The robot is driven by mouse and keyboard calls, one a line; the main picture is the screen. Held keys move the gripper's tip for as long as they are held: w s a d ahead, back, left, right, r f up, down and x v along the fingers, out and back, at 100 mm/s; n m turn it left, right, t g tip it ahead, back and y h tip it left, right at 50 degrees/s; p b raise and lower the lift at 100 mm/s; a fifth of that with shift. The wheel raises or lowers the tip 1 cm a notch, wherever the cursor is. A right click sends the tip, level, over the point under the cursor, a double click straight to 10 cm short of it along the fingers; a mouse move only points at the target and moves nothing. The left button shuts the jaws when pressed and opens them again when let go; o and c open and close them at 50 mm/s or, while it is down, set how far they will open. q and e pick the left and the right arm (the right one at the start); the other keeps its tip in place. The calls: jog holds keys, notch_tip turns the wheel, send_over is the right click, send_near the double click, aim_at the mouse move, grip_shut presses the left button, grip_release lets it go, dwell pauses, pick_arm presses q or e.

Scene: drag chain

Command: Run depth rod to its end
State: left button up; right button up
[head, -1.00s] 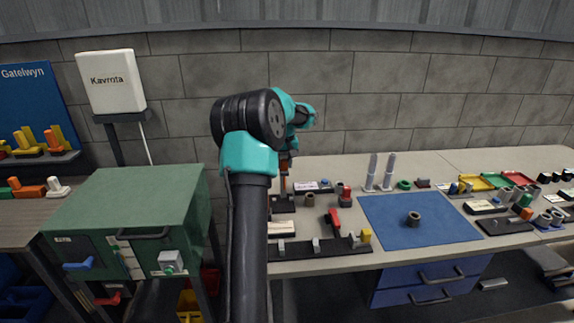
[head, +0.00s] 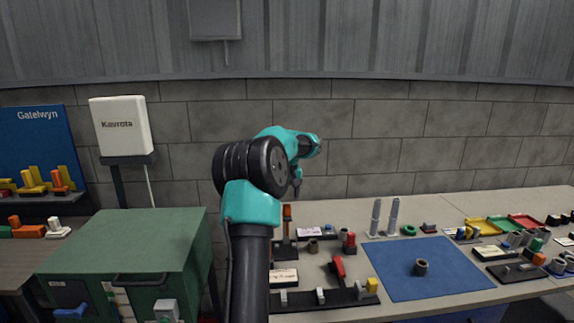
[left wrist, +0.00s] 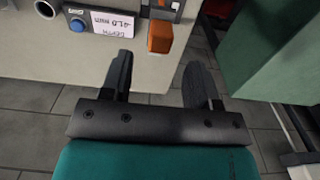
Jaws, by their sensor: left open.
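An upright dark gauge with an orange top (head: 287,212) stands at the left end of the bench, partly behind my left arm. In the left wrist view an orange block (left wrist: 160,37) sits at the bench edge, just beyond the fingers. Beside it are a card reading "DEPTH 21.0 mm" (left wrist: 115,22), upside down, and a blue button (left wrist: 77,24). I cannot tell which part is the depth rod. My left gripper (left wrist: 160,68) is open and empty, one finger on each side of the orange block's line. In the head view my left gripper (head: 297,186) hangs above the gauge. My right gripper is not shown.
A green cabinet (head: 130,245) stands left of the bench, with a floor gap between. Two grey pillars (head: 384,216), a red-handled tool (head: 338,268) and a black rack (head: 320,298) stand near the gauge.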

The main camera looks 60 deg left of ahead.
pick_arm(q)
notch_tip(320, 180, up, 12)
dwell(0.4)
jog(key=shift+f, duration=0.15)
